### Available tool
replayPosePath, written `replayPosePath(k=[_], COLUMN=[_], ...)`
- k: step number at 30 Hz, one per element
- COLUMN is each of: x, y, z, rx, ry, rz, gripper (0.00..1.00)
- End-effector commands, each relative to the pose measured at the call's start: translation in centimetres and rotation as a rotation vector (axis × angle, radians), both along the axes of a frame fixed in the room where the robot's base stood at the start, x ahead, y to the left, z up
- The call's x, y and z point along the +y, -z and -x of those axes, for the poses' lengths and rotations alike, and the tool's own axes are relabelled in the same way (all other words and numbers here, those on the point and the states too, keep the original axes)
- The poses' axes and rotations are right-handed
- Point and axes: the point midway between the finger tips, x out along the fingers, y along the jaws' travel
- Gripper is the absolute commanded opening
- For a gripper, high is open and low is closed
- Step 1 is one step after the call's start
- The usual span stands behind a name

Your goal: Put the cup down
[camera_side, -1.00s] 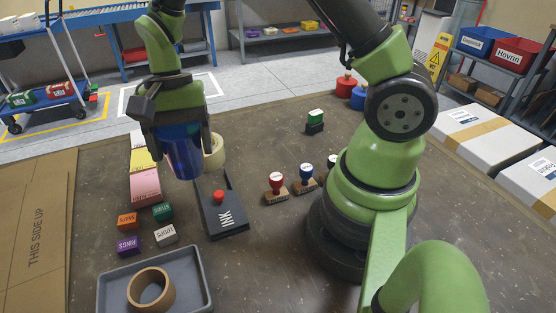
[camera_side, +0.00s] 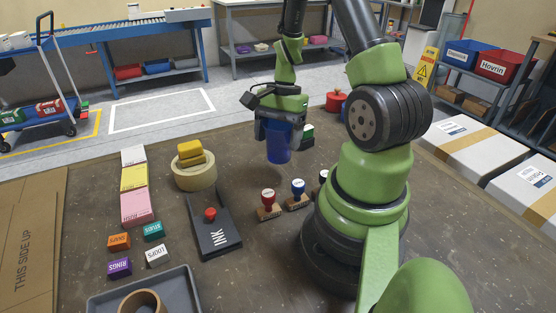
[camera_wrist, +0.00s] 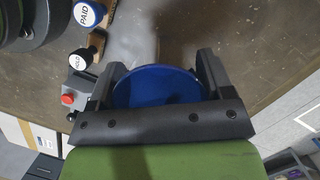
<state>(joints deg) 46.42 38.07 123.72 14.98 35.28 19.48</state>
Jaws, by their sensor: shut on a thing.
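A blue cup (camera_side: 279,146) hangs upright in my gripper (camera_side: 278,130) in the side view, right of the tape roll. Its base looks above the table or close to it; I cannot tell whether it touches. In the wrist view the round blue top of the cup (camera_wrist: 160,88) sits between the two dark fingers of my gripper (camera_wrist: 158,80), which are shut on it. The lower part of the cup is hidden there.
Stamps (camera_side: 268,202) stand in front of the cup. A green and black block (camera_side: 308,135) is just behind it, right. A tape roll (camera_side: 195,172) with yellow pieces and an ink pad (camera_side: 213,228) are at left. The brown table (camera_side: 240,180) is clear between roll and cup.

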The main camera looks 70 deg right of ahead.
Motion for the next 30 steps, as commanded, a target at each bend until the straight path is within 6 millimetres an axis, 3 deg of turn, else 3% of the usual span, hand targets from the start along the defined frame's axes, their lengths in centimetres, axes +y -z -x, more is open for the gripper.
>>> replayPosePath(k=[12, 25, 26, 29, 30], x=[0.1, 0.0, 0.0, 0.0, 0.0], y=[4.9, 5.6, 5.7, 5.6, 5.6], z=[0.0, 0.0, 0.0, 0.0, 0.0], rx=[0.002, 0.001, 0.000, 0.000, 0.000], ry=[-0.001, -0.001, -0.001, -0.001, -0.001], rz=[-0.002, 0.000, 0.000, 0.000, 0.001], gripper=[0.51, 0.51, 0.76, 0.99, 0.99])
